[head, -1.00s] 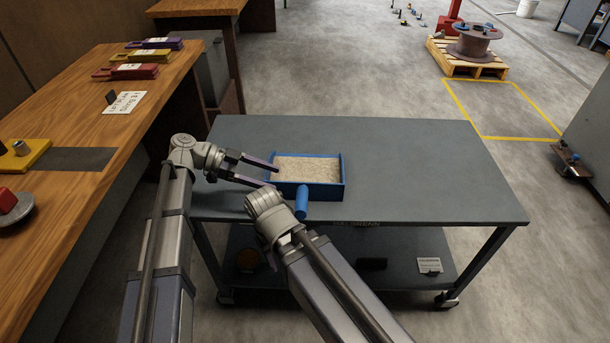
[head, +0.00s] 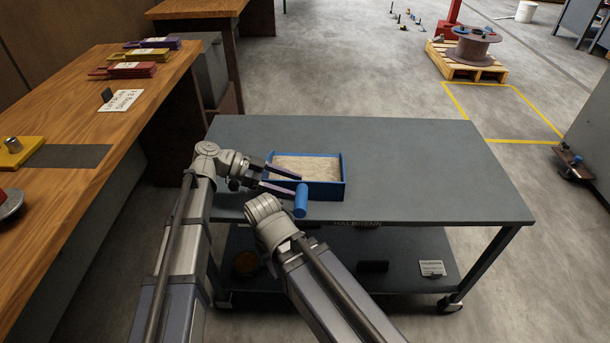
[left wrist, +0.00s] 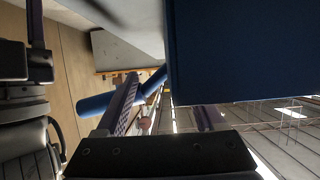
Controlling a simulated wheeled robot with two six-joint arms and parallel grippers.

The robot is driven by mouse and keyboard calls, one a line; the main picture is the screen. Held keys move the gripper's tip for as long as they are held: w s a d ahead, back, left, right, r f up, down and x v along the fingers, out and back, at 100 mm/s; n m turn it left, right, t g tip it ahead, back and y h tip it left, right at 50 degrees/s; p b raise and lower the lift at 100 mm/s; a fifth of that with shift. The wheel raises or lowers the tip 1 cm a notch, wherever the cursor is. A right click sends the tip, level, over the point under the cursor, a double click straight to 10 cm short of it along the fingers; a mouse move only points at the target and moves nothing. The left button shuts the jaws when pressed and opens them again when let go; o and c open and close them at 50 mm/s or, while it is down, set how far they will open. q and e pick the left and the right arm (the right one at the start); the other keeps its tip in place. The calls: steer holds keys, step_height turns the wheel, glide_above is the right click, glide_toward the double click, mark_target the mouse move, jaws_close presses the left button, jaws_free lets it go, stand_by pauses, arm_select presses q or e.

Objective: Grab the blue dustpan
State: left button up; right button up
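The blue dustpan (head: 345,180) lies on the grey cart top, filled with pale, grainy material. Its round blue handle (head: 301,202) points towards me. My left gripper (head: 298,187) is open, with its two fingers apart at the left of the handle and near the pan's front wall. In the left wrist view the pan's blue wall (left wrist: 240,55) fills the upper right, and the handle (left wrist: 98,105) runs behind one finger. I cannot tell whether the fingers touch it. My right arm's end shows just below the handle, but its gripper fingers are hidden.
The cart top (head: 430,170) is clear right of the dustpan. A pallet (head: 468,64) with a reel (head: 474,45) stands far back right.

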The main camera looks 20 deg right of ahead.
arm_select(q)
jaws_close()
stand_by(0.3)
steer(key=shift+r, duration=0.1)
stand_by(0.8)
